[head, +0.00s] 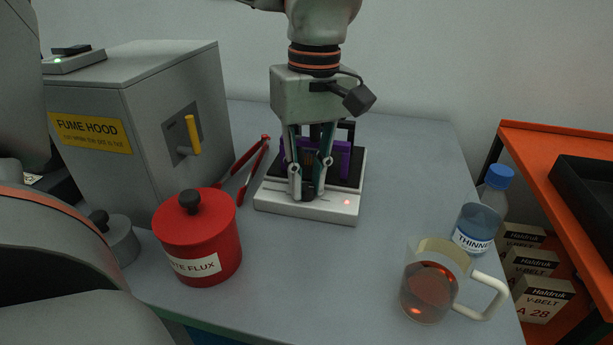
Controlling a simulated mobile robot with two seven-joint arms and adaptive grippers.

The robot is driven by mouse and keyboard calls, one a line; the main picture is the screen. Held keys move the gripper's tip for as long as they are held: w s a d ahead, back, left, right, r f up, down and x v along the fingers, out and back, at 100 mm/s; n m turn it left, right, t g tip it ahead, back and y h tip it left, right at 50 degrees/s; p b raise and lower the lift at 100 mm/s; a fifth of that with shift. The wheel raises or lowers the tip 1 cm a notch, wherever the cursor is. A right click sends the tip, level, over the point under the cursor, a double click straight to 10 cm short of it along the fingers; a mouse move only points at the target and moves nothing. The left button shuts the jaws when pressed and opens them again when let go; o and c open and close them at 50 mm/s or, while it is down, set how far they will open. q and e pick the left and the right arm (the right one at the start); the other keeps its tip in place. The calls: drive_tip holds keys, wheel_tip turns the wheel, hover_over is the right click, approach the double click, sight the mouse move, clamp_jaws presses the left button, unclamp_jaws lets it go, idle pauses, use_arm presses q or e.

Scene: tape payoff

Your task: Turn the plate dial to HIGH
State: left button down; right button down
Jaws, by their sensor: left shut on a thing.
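The hot plate (282,204) is a white, low box with a dark top, standing at the middle of the grey bench. A small red light glows at the right of its front face. My left gripper (308,194) points down over the plate's front part. Its fingers are shut on the small dark dial (308,197) at the front of the plate. The fingers hide most of the dial, so its setting and any HIGH mark cannot be read. A purple object (343,160) stands on the plate behind the fingers. My right gripper is not in view.
A grey fume hood (88,132) with a yellow handle stands at left. Red tongs (243,166) lie beside the plate. A red flux tin (199,240) is in front. A glass mug (431,285) and thinner bottle (484,215) stand right, near an orange shelf (570,160).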

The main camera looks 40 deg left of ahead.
sight(310, 186)
use_arm(q)
drive_tip(key=shift+m, duration=0.3)
drive_tip(key=c, duration=1.9)
unclamp_jaws()
drive_tip(key=shift+w+d+r, duration=0.1)
drive_tip(key=shift+r, duration=1.9)
drive_tip(key=shift+w+r, duration=0.1)
drive_tip(key=shift+r, duration=1.9)
